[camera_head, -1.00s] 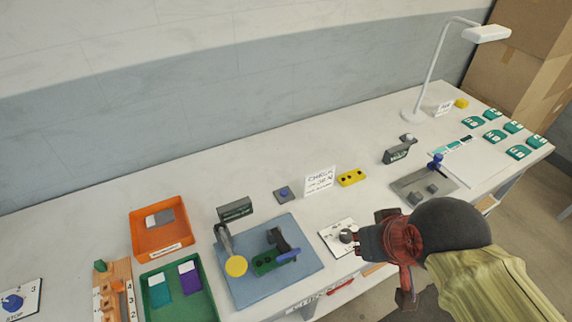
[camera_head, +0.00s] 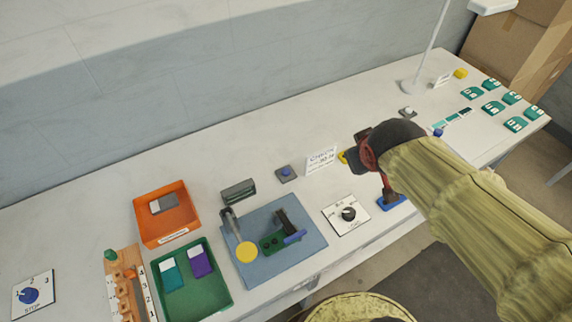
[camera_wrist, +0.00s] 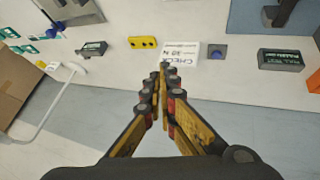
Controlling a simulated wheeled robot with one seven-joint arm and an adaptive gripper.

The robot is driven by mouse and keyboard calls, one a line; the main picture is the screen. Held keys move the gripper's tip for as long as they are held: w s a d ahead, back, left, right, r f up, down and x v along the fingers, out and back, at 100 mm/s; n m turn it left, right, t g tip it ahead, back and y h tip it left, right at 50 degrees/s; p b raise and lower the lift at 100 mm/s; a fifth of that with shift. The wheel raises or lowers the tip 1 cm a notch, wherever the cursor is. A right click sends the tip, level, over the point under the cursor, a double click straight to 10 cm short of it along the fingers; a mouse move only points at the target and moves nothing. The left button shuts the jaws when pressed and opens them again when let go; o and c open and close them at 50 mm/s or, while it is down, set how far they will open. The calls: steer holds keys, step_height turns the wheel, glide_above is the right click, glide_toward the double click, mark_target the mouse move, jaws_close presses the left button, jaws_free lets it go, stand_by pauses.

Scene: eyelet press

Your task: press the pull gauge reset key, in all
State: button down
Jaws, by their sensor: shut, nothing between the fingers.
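A blue key on a small grey base (camera_head: 286,173) stands right of a dark gauge display (camera_head: 238,190) in the head view. In the wrist view I see the blue key (camera_wrist: 217,53) and the display (camera_wrist: 281,60), whose label is too small to read surely. A second grey key with a pale top (camera_head: 407,112) sits farther right; I cannot tell which key is the pull gauge reset. My gripper (camera_wrist: 166,69) is shut and empty, its tips in front of the CHECK card (camera_wrist: 181,51) in the wrist view.
A black knob panel (camera_head: 346,214), blue mat (camera_head: 306,222) with a clamp, orange tray (camera_head: 140,219) and green tray (camera_head: 222,291) lie leftward. Bare bench runs along the wall.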

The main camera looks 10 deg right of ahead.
steer(key=w+a+f+n+t+p, duration=0.1)
steer(key=w+a+n+p, duration=0.2)
steer(key=w, duration=0.6)
steer(key=n+y+p, duration=0.7)
steer(key=n, duration=0.3)
glide_above(285, 173)
step_height(285, 173, down, 11)
steer(key=shift+w+f, duration=0.1)
step_height(285, 173, down, 9)
steer(key=b, duration=0.8)
steer(key=shift+f+b, duration=0.3)
steer(key=shift+b, duration=0.05)
